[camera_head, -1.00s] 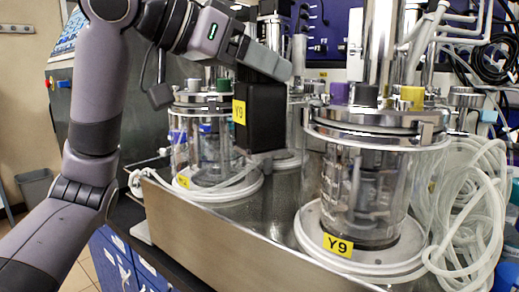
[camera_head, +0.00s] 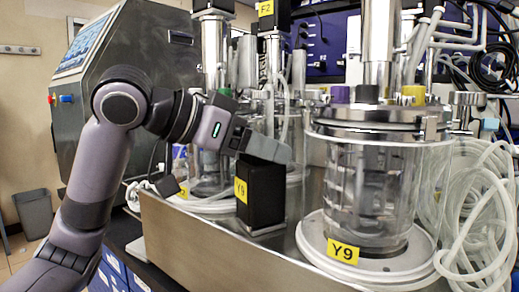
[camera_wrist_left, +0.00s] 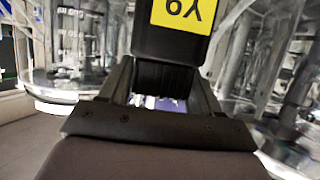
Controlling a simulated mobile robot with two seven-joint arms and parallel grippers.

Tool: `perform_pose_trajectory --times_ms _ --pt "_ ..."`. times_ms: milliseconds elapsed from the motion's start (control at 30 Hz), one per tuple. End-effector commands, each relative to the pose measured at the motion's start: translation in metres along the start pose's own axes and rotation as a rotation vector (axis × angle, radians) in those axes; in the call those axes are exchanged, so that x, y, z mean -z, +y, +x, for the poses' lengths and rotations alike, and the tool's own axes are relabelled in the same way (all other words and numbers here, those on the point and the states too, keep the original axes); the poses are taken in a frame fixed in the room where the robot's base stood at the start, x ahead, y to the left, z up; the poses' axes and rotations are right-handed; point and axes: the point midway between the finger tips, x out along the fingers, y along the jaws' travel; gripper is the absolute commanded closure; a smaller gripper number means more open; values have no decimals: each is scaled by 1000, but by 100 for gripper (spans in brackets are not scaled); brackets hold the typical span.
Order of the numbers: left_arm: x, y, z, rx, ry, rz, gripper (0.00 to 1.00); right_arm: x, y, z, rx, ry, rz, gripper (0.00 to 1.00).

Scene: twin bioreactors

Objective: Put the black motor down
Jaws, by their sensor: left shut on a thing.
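The black motor (camera_head: 264,200) is a black box with a yellow Y9 label, upright between the two glass vessels. My left gripper (camera_head: 266,150) is shut on its top end. The motor's lower end is close to the steel platform (camera_head: 215,238); I cannot tell whether it touches. In the left wrist view the motor (camera_wrist_left: 170,45) shows at the top, between the fingers, with its Y9 label upside down. My right gripper is not in view.
The front glass vessel (camera_head: 368,195), also labelled Y9, stands close to the right of the motor. Another vessel (camera_head: 208,165) stands behind and left. Coiled clear tubing (camera_head: 475,205) hangs at the right. A grey control cabinet (camera_head: 135,65) is at the back left.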

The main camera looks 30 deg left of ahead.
Motion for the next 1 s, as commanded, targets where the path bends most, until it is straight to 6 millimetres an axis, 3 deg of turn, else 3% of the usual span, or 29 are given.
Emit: perform_pose_trajectory --times_ms 267,300,367,733,867,1000 --pt "0 0 -1 1 9 0 100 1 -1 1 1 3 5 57" --pt "-1 0 1 0 0 0 27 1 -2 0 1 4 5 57" --pt "-1 0 0 0 0 0 11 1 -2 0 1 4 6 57" --pt "2 0 -3 1 1 0 11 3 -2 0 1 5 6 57" --pt "2 -1 -22 4 4 0 11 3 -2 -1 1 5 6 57" --pt "2 -1 -52 6 5 0 11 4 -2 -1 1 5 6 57"
